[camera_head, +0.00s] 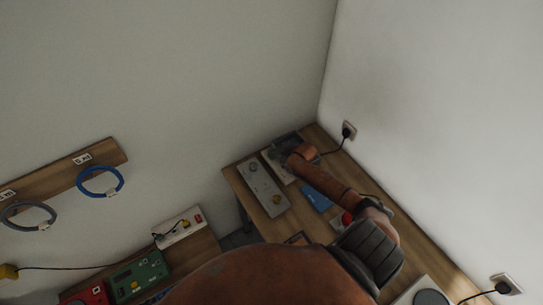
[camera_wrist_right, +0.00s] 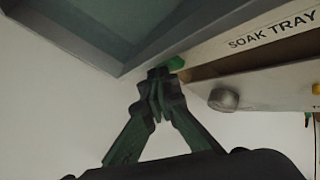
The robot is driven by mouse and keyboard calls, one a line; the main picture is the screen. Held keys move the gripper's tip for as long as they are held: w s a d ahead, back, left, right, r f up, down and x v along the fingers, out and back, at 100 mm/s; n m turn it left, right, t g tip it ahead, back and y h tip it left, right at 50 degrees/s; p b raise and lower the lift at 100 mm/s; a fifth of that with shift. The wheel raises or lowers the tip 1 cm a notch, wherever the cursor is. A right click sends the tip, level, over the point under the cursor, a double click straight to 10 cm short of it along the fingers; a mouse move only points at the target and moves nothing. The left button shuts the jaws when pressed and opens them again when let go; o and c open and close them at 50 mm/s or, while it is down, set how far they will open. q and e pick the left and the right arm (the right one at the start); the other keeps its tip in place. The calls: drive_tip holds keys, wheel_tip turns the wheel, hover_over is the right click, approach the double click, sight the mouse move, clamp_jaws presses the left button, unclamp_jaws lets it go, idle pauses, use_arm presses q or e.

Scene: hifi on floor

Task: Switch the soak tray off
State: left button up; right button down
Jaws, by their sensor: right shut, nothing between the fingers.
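The soak tray shows in the right wrist view as a grey tray (camera_wrist_right: 130,22) with a pale front strip (camera_wrist_right: 225,45) lettered "SOAK TRAY". A small green switch (camera_wrist_right: 176,63) sits at the left end of that strip. My right gripper (camera_wrist_right: 158,76) is shut and empty, its fingertips right beside the green switch; I cannot tell whether they touch it. In the head view the tray (camera_head: 286,140) stands at the table's far end, partly covered by my right arm, and the switch cannot be made out. My left gripper is not in view.
A grey panel with knobs (camera_head: 263,187) lies beside the tray on the wooden table (camera_head: 237,180). A blue item (camera_head: 316,196) lies near my right arm. A black plug (camera_head: 346,131) is in the wall socket. Another bench with a green box (camera_head: 138,275) stands left.

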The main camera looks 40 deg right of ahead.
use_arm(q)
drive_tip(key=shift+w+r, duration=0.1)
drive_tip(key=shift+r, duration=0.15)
use_arm(e)
drive_tip(key=shift+r, duration=0.3)
wheel_tip(320, 180, up, 6)
drive_tip(key=p, duration=0.5)
drive_tip(key=shift+p, duration=0.35)
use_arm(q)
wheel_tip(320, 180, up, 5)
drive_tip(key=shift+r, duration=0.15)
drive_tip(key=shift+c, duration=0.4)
